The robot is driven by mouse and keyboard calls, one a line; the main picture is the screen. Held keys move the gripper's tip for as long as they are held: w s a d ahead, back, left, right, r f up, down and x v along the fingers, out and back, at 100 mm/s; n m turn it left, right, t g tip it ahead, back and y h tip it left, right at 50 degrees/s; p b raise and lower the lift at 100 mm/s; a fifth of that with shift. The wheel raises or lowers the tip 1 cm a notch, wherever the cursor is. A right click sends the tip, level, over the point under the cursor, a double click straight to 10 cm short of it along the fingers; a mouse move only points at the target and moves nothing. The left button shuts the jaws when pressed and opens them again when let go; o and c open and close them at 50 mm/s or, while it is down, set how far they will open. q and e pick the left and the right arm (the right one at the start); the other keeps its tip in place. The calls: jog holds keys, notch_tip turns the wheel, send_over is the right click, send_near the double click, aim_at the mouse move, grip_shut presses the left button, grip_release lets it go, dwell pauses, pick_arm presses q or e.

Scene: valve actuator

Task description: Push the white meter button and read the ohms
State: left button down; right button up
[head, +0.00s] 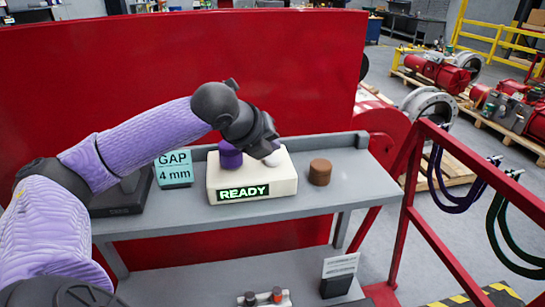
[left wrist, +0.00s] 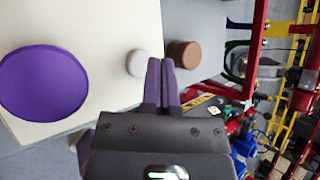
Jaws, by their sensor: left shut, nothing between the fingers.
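The meter is a cream box (head: 285,180) on the grey bench, and its display (head: 243,191) reads READY in green. A large purple button (head: 230,156) is on its top left. The small white button (head: 273,159) is at its right, partly covered by my left gripper (head: 275,146). In the left wrist view the white button (left wrist: 138,63) lies just left of the shut, empty fingertips (left wrist: 161,64). I cannot tell whether they touch it. The purple button (left wrist: 42,82) is farther left. My right gripper is not in view.
A brown cylinder (head: 320,172) stands on the bench (head: 355,165) right of the meter. A GAP 4 mm sign (head: 174,169) stands to its left. A red panel (head: 120,70) rises behind, and a red rail (head: 465,160) is at the right.

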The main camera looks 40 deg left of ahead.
aim_at(271, 160)
pick_arm(q)
jog(key=shift+f, duration=0.4)
jog(key=shift+f, duration=0.45)
dwell(0.5)
jog(key=shift+r+p, duration=0.9)
jog(key=shift+p, duration=0.25)
notch_tip(271, 160, up, 5)
jog(key=p, duration=0.6)
jog(key=shift+r, duration=0.15)
jog(key=shift+f, duration=0.2)
